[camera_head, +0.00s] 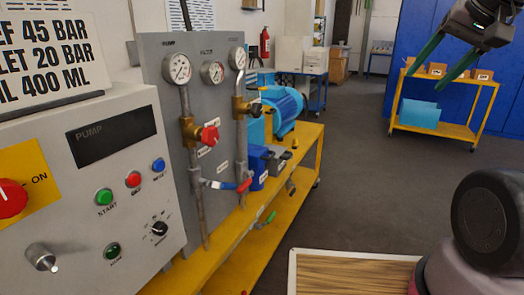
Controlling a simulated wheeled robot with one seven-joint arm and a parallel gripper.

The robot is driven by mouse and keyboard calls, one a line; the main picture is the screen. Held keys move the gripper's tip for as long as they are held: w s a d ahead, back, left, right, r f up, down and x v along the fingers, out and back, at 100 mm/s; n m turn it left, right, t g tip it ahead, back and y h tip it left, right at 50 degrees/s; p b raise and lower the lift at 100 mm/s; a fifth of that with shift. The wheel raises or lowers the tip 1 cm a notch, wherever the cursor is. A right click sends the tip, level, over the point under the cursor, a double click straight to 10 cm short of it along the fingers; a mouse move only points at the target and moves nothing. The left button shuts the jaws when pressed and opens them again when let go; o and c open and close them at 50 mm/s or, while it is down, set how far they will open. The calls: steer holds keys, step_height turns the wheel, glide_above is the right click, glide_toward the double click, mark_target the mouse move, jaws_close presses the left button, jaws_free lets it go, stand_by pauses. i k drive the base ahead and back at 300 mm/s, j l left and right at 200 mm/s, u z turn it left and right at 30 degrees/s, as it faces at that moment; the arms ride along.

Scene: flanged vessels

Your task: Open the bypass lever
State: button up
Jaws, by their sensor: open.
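My gripper (426,82) is at the upper right, open and empty, with its two green fingers apart and pointing down-left. It is well apart from the gauge panel (215,110). The small labels are too blurred to read, so I cannot tell which lever is the bypass.
A grey control box (130,190) with buttons and a red switch stands at the left. A red knob (209,136) and a black knob (256,109) sit above the levers. A blue motor (287,107) is behind. A yellow cart (445,125) stands at right; the grey floor between is clear.

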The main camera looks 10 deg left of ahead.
mark_target(224, 186)
steer(key=i+j+u, duration=0.1)
steer(key=u, duration=1.05)
steer(key=i+l, duration=0.05)
